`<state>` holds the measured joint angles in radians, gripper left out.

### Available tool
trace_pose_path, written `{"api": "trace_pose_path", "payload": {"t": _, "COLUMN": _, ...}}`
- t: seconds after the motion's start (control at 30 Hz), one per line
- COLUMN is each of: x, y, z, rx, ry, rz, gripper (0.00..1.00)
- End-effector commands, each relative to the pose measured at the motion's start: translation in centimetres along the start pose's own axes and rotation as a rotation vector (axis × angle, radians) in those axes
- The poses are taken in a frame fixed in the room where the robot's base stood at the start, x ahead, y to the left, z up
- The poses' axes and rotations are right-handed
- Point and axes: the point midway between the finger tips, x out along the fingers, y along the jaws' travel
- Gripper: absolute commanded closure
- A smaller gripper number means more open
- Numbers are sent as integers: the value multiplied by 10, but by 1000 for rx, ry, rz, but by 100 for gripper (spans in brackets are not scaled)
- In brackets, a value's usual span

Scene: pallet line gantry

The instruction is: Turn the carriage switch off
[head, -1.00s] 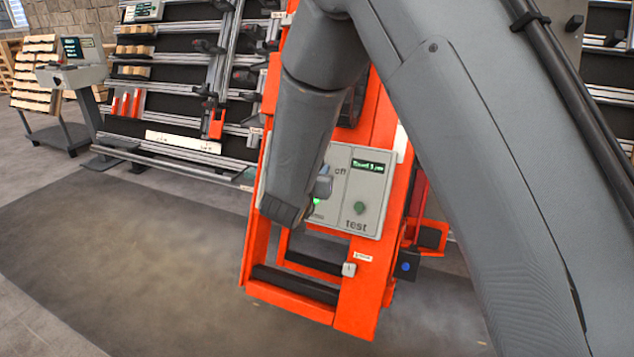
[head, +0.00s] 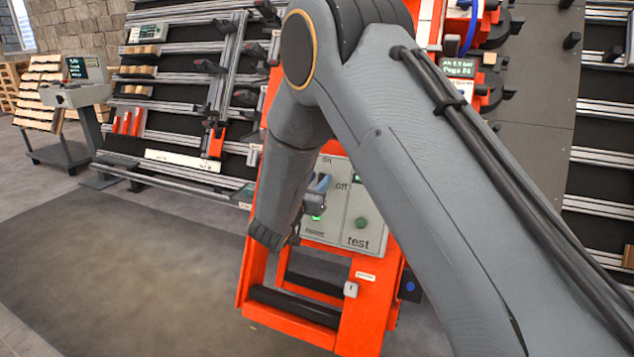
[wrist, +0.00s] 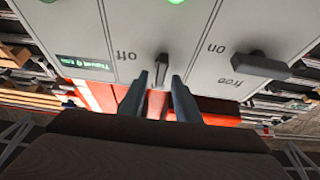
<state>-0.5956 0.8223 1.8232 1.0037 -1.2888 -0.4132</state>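In the wrist view, which shows the panel upside down, the switch (wrist: 161,70) is dark and stands between "off" and "on". I cannot tell which label it points to. My gripper (wrist: 160,88) is open, its two fingers apart on either side of the switch's line.
A round green test button (head: 361,223) sits right of the switch. A small display (wrist: 85,67) is on the left there. Open floor (head: 130,260) lies left of the carriage.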

Motion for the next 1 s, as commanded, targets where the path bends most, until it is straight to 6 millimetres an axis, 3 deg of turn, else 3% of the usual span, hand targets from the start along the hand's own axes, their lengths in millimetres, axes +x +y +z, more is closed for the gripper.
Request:
{"api": "trace_pose_path", "payload": {"t": 0.27, "x": 1, "y": 0, "z": 0, "rx": 0, "ry": -1, "rz": 0, "gripper": 72}}
{"api": "trace_pose_path", "payload": {"t": 0.43, "x": 1, "y": 0, "z": 0, "rx": 0, "ry": -1, "rz": 0, "gripper": 100}}
{"api": "trace_pose_path", "payload": {"t": 0.77, "x": 1, "y": 0, "z": -1, "rx": -21, "ry": -2, "rz": -11, "gripper": 100}}
{"api": "trace_pose_path", "payload": {"t": 1.0, "x": 0, "y": 0, "z": -2, "rx": -125, "ry": -3, "rz": -67, "gripper": 100}}
